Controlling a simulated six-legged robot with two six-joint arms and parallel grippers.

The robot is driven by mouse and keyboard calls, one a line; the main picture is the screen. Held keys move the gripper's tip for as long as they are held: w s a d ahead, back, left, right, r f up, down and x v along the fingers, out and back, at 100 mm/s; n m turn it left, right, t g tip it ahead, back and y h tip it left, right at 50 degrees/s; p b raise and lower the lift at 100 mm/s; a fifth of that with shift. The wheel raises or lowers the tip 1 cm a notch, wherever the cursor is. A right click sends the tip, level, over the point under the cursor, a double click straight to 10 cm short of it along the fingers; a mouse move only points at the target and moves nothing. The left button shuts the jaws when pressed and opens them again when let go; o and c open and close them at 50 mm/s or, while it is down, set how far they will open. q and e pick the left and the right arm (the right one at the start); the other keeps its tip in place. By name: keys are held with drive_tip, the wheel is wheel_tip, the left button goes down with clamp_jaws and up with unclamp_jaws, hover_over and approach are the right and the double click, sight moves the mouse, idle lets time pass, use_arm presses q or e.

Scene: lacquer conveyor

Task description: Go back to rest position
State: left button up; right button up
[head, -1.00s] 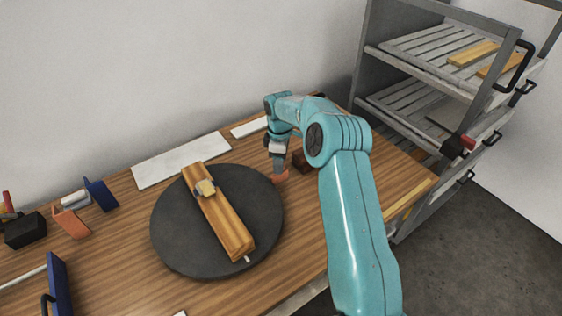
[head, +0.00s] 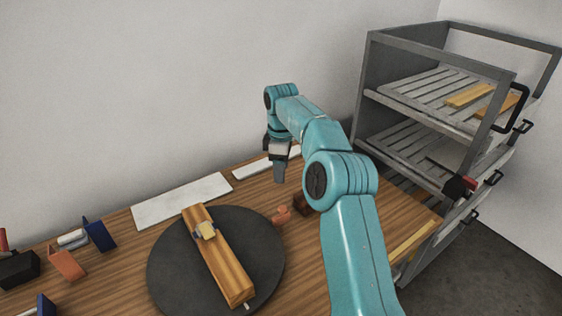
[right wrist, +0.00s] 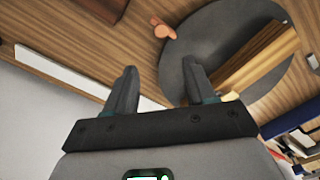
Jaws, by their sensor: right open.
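My right gripper (head: 279,172) hangs above the back of the wooden table, pointing down, with nothing held. In the right wrist view its two fingers (right wrist: 160,92) stand apart with a clear gap. A small orange-brown piece (head: 282,215) lies on the table just right of the round dark disc, below and apart from the gripper; it also shows in the right wrist view (right wrist: 163,30). My left gripper is in none of the views.
A dark round disc (head: 170,272) bears a wooden block (head: 225,262) with a small pale piece on it. White strips (head: 181,200) lie along the wall. A grey slatted rack (head: 372,97) stands at right. Blue and orange tools (head: 99,235) lie at left. A dark brown block (head: 301,203) sits beside my arm.

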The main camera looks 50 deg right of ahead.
wheel_tip(320, 180, up, 2)
idle(0.4)
drive_tip(key=shift+s, duration=0.1)
